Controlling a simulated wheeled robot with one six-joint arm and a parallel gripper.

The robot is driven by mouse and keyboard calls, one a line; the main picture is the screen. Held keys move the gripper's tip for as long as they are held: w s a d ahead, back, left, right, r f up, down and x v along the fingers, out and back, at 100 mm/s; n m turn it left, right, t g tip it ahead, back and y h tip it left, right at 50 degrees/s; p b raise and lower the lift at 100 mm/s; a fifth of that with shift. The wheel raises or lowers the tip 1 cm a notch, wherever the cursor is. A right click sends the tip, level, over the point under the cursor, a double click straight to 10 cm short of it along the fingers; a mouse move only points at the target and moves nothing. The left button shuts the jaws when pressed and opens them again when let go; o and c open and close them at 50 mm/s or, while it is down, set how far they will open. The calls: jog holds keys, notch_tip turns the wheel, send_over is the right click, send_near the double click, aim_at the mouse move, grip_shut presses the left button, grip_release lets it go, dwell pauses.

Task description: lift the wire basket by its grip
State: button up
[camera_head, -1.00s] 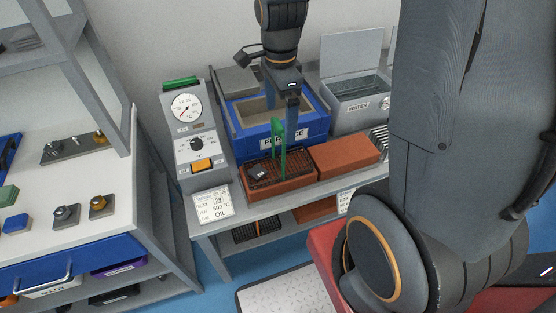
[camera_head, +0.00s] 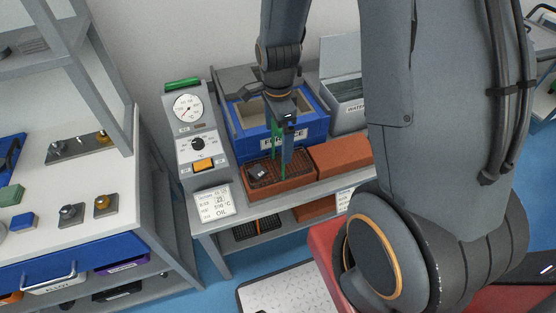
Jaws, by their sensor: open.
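The wire basket (camera_head: 262,181) is a dark, low mesh tray with a small dark piece inside. It rests on an orange-brown brick in front of the blue furnace. Its upright green grip (camera_head: 275,136) rises from the basket and is partly covered by my gripper. My gripper (camera_head: 284,158) points down at the grip with its jaws open. Its fingers overlap the grip in the picture, low over the basket. I cannot tell whether the grip lies between the fingers or whether they touch it.
The blue furnace (camera_head: 240,140) stands right behind the basket. A second brick (camera_head: 342,157) lies to its right. The gauge panel (camera_head: 196,143) stands to the left, with an OIL card (camera_head: 213,204) in front. A grey water tank (camera_head: 346,116) is at the back right.

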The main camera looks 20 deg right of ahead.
jog(key=c, duration=1.8)
jog(key=shift+c, duration=0.4)
jog(key=shift+r, duration=0.1)
